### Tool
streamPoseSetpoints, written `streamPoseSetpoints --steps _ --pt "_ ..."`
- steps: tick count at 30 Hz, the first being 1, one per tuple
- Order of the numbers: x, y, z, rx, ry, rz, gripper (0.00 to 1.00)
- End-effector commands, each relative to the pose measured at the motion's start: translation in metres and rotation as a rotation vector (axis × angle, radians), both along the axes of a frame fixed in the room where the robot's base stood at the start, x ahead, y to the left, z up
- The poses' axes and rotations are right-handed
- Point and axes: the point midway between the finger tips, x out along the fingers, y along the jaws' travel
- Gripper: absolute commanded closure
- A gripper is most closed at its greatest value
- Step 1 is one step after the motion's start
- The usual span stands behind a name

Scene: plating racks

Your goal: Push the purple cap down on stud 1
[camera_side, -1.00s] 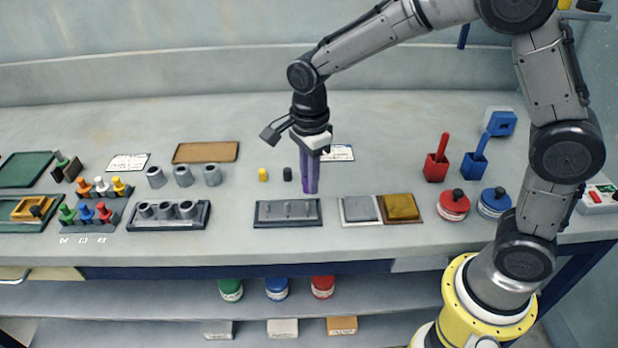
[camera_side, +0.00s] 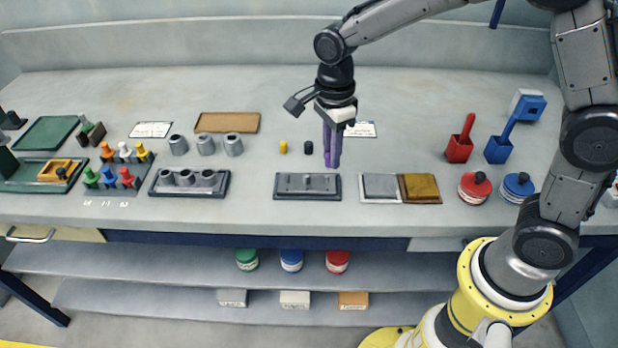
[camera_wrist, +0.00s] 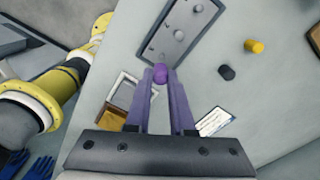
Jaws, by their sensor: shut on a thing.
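The purple cap (camera_wrist: 160,75) is held between the tips of my gripper (camera_wrist: 160,79) in the wrist view. In the side view my gripper (camera_side: 332,163) points down with purple fingers and is shut on the cap, which is hard to tell from the fingers there. The grey stud plate (camera_side: 290,194) lies in front and to the left of the fingertips, with several short studs on it. The plate also shows in the wrist view (camera_wrist: 166,56). The cap appears apart from the plate and above the table.
A yellow cap (camera_side: 283,147) and a dark cap (camera_side: 308,147) stand left of my gripper. A grey pad (camera_side: 380,186) and a brown-gold pad (camera_side: 420,187) lie right of the plate. A white label card (camera_side: 363,129) lies behind. A rack of grey cups (camera_side: 171,190) stands left.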

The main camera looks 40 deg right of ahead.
Motion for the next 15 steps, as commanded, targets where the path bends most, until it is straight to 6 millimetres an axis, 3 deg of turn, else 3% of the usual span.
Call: streamPoseSetpoints --steps 9,15 --pt "0.044 0.032 0.037 0.000 -0.005 -0.025 1.00" --pt "0.063 0.057 0.043 0.004 -0.018 0.004 1.00"
